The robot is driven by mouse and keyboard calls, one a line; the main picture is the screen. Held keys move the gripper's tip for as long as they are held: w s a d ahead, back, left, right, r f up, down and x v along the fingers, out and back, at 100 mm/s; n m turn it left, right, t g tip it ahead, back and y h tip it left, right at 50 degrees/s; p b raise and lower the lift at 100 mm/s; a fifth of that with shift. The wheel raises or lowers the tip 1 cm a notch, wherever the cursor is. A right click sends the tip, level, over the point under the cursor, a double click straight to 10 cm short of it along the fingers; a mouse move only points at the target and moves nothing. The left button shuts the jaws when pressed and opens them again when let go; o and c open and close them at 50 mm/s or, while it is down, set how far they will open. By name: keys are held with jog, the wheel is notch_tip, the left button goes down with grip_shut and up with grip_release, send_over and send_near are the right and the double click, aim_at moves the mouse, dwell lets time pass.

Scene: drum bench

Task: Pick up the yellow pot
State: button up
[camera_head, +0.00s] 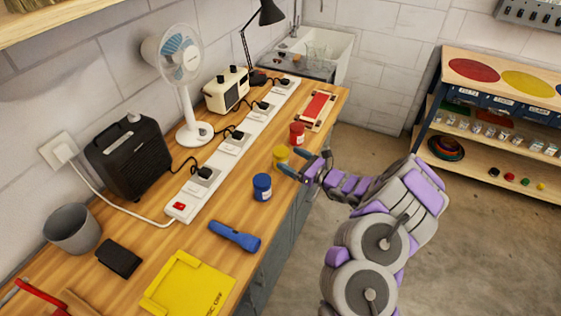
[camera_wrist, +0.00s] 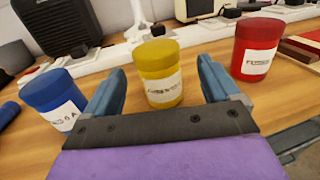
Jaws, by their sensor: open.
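The yellow pot (camera_head: 281,156) stands upright on the wooden bench near its right edge in the head view, with a white label on its side. My gripper (camera_head: 298,165) is open just beside it, at bench-edge side. In the wrist view the yellow pot (camera_wrist: 160,75) stands ahead between the two blue fingers of my gripper (camera_wrist: 160,90), with a gap on each side. The fingers do not visibly touch it. The lower part of the pot is partly hidden by my finger in the head view.
A blue pot (camera_head: 262,187) and a red pot (camera_head: 297,134) stand on either side of the yellow pot. A blue flashlight (camera_head: 234,236) lies nearer. A long white power strip (camera_head: 213,172) with plugs runs behind. A red-topped board (camera_head: 317,108) lies farther along.

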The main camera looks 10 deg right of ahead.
aim_at(277, 151)
jog(key=shift+w+a, duration=0.3)
jog(key=shift+w, duration=0.25)
jog(key=b+x, duration=0.1)
jog(key=x, duration=0.1)
jog(key=b+x, duration=0.1)
jog(key=x, duration=0.2)
jog(key=shift+s+a+f, duration=0.1)
jog(key=shift+s+a, duration=0.1)
jog(key=shift+a, duration=0.1)
jog(key=shift+w+a, duration=0.2)
jog(key=shift+w, duration=0.05)
jog(key=shift+d, duration=0.1)
jog(key=shift+d, duration=0.1)
jog(key=c, duration=1.1)
jog(key=shift+r, duration=0.25)
